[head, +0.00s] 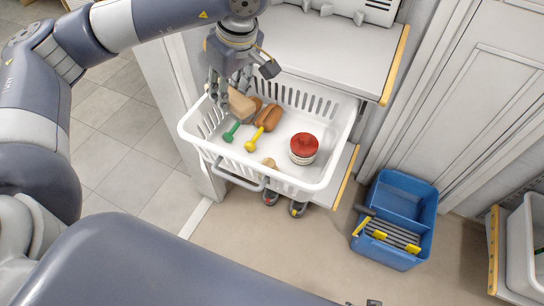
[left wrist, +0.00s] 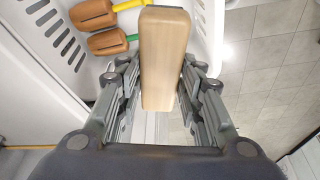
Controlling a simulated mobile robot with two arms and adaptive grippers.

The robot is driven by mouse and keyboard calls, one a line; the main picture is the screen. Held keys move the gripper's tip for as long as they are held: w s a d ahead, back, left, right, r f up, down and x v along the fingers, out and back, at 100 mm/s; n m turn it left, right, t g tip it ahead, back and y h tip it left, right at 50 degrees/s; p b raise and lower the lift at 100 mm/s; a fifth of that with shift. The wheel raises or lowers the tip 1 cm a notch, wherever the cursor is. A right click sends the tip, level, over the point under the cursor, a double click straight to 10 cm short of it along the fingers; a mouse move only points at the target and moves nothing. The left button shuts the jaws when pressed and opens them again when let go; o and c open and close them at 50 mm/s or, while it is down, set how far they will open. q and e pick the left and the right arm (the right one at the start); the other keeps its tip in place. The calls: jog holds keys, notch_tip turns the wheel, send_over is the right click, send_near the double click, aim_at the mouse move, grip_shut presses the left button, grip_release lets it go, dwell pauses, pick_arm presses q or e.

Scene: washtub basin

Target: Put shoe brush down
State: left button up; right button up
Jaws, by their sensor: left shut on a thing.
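My left gripper (head: 228,97) is shut on the shoe brush (head: 241,104), a pale wooden block. In the left wrist view the brush (left wrist: 164,60) lies between both fingers of the gripper (left wrist: 158,72), and its bristles cannot be seen. The white washtub basin (head: 195,130) has slotted walls. The brush is over the basin's left back part in the head view; whether it touches anything there I cannot tell. My right gripper is not clearly in view.
In the basin lie brown pieces with a green handle (head: 231,133) and a yellow handle (head: 254,142), and a red-lidded round tin (head: 304,148). A blue caddy (head: 407,196) stands on the floor at right. A white shelf (head: 330,52) is behind.

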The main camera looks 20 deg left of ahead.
pick_arm(q)
jog(key=f+n+b, duration=0.1)
jog(key=f, duration=0.1)
jog(key=a+f+b, duration=0.1)
jog(key=f, duration=0.1)
jog(key=s+f+n+b, duration=0.1)
jog(key=f, duration=0.1)
jog(key=shift+s+a+f+n+g+b, duration=0.1)
jog(key=shift+a+f+n+g+b, duration=0.15)
jog(key=shift+n+g+b, duration=0.1)
jog(key=f, duration=0.1)
jog(key=b, duration=0.2)
send_over(229, 145)
jog(key=s+d, duration=0.2)
jog(key=s, duration=0.1)
jog(key=shift+n, duration=0.35)
jog(key=shift+s+d+f, duration=0.1)
jog(key=shift+f, duration=2.4)
jog(key=shift+s+d+f, duration=0.1)
jog(key=shift+f, duration=2.4)
pick_arm(e)
notch_tip(229, 145, up, 6)
jog(key=w, duration=0.3)
jog(key=shift+f+t, duration=0.2)
jog(key=shift+t, duration=0.1)
jog(key=shift+a, duration=0.1)
